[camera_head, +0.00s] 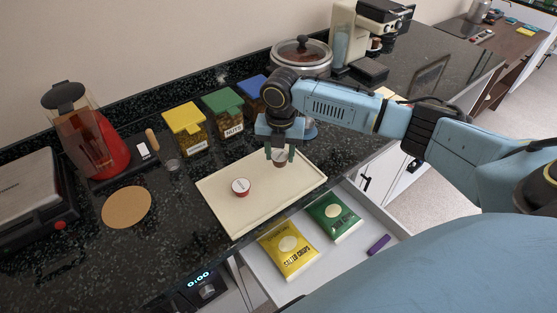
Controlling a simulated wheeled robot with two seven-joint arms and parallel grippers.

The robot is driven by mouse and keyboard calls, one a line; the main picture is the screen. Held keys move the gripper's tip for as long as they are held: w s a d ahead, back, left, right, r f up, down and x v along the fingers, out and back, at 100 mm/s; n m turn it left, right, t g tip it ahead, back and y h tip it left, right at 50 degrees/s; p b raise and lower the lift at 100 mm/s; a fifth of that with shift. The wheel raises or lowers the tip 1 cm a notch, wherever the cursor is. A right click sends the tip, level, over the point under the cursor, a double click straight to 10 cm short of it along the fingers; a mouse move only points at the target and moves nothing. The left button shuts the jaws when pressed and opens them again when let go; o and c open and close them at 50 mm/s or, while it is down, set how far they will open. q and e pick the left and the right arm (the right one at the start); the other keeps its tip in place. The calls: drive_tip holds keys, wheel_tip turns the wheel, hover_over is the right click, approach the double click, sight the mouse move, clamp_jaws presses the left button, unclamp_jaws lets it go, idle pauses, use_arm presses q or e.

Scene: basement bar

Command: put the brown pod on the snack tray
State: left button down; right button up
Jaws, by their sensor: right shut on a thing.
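The cream snack tray (236,218) lies on the dark counter in the middle of the head view. My right gripper (280,157) points down over the tray's back right part and is shut on a small brown pod (280,160). The fingers partly hide the pod, and I cannot tell whether it touches the tray. A red pod with a white lid (240,187) sits on the tray to the left of the gripper. My left gripper is not in view.
Jars with yellow (184,117), green (222,101) and blue (251,88) lids stand behind the tray. A red blender (100,145) and a cork mat (127,207) are to the left. An open drawer (262,267) below holds yellow (288,249) and green (333,216) snack bags.

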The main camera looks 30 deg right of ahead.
sight(280, 155)
drive_tip(key=shift+f, duration=1.6)
drive_tip(key=shift+f, duration=0.2)
drive_tip(key=o, duration=0.9)
drive_tip(key=shift+o, duration=0.2)
drive_tip(key=shift+r, duration=0.2)
wheel_tip(280, 155, up, 12)
